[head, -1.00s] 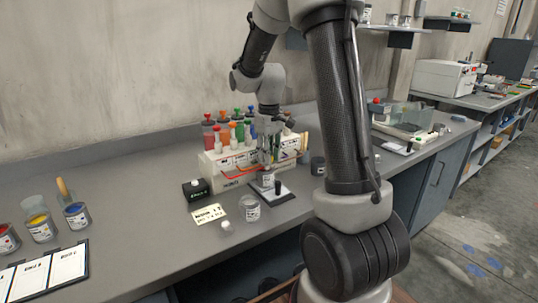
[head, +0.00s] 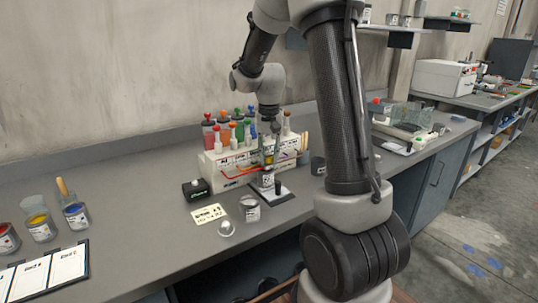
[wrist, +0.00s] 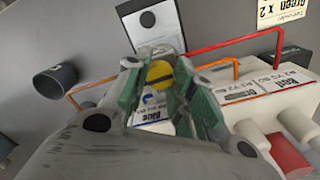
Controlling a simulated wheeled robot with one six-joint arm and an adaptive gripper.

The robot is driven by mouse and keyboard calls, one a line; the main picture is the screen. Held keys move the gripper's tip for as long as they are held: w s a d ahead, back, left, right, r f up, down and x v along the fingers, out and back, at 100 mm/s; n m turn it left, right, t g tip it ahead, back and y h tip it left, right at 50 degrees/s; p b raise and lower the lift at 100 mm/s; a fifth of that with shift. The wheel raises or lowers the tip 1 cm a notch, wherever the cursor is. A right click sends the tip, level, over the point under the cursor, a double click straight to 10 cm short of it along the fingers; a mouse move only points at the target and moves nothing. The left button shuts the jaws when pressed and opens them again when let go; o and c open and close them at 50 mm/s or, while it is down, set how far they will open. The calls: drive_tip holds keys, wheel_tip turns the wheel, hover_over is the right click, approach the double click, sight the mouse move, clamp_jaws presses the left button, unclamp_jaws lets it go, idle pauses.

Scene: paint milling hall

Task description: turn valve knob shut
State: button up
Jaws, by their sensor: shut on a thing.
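In the head view my gripper (head: 268,152) points down at the front of the white dispenser rack (head: 228,164). The fingers hide part of the knob, and I cannot read how far it is turned.
A white-and-black pad (wrist: 152,32) lies below. A black box (head: 196,189), card (head: 209,214) and clear cup (head: 251,209) stand nearby. A dark cup (wrist: 55,81) is beside the gripper.

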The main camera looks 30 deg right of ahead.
sight(269, 156)
drive_tip(key=shift+m, duration=0.5)
drive_tip(key=o, duration=1.1)
drive_tip(key=shift+c, duration=0.2)
wheel_tip(269, 156, up, 12)
